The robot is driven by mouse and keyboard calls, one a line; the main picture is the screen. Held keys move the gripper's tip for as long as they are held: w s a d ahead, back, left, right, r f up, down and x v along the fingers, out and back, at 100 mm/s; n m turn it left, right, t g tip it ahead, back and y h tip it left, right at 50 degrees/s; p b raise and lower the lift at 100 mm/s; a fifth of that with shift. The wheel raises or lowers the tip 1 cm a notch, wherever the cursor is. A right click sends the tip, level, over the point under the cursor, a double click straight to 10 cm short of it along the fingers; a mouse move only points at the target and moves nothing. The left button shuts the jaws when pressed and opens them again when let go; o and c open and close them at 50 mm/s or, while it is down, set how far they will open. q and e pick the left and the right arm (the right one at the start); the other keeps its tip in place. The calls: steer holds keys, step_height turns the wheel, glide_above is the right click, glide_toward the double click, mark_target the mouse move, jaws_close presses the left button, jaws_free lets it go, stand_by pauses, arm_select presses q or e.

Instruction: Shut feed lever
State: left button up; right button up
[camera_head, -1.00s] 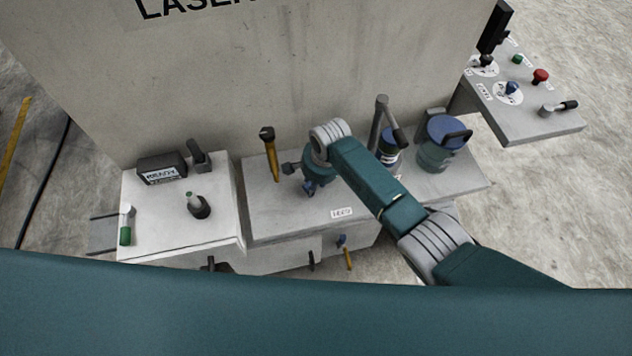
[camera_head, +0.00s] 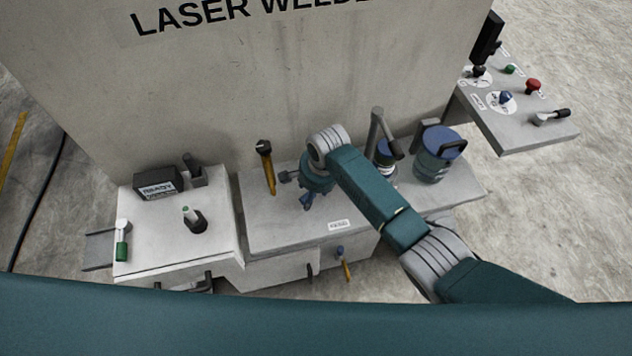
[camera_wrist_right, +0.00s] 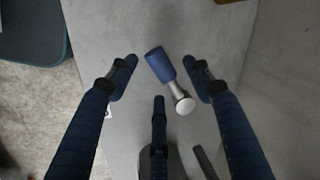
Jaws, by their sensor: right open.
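A short lever with a blue grip (camera_wrist_right: 160,64) and a silver round end (camera_wrist_right: 185,106) lies over the grey bench top in the right wrist view; I take it to be the feed lever. My right gripper (camera_wrist_right: 159,66) is open around it, one finger on each side and a third finger below in the picture. No finger clearly touches it. In the head view my right gripper (camera_head: 307,200) points down over the middle bench (camera_head: 270,228), behind a small label (camera_head: 339,225) I cannot read surely. The lever is not clearly separable there. My left gripper is out of view.
A yellow-handled lever (camera_head: 266,168) stands left of my gripper. A white cabinet (camera_head: 150,240) is at left, a control panel (camera_head: 510,130) at far right. A tall wall (camera_head: 250,80) rises behind.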

step_height(320, 180, up, 10)
steer(key=s+d, duration=0.1)
steer(key=shift+s+d+f, duration=0.15)
steer(key=shift+d+f, duration=0.05)
steer(key=shift+d, duration=0.15)
steer(key=s+d+f+n+y, duration=0.1)
steer(key=s+d+f+n, duration=0.15)
steer(key=s, duration=0.25)
steer(key=s+d+f+n, duration=0.1)
steer(key=s+d+n, duration=0.1)
steer(key=s+d, duration=0.3)
steer(key=s+d+r+n+t+h, duration=0.1)
steer(key=s+d+r+n, duration=0.15)
steer(key=s+d, duration=0.5)
steer(key=s+d+r+n+t+h, duration=0.1)
steer(key=s+d+r+n, duration=0.1)
steer(key=s+d+n, duration=0.4)
steer(key=s+d+f+m+g+b, duration=0.1)
steer(key=s+f+m+b, duration=0.15)
steer(key=f, duration=2.65)
steer(key=s+d+f+g+b, duration=0.1)
steer(key=s+d+f+b, duration=0.2)
steer(key=s+f, duration=1.5)
step_height(320, 180, down, 2)
steer(key=shift+s+d+f+n+g+h+b, duration=0.15)
steer(key=shift+s+n+g+h+b, duration=0.15)
steer(key=shift+b, duration=0.2)
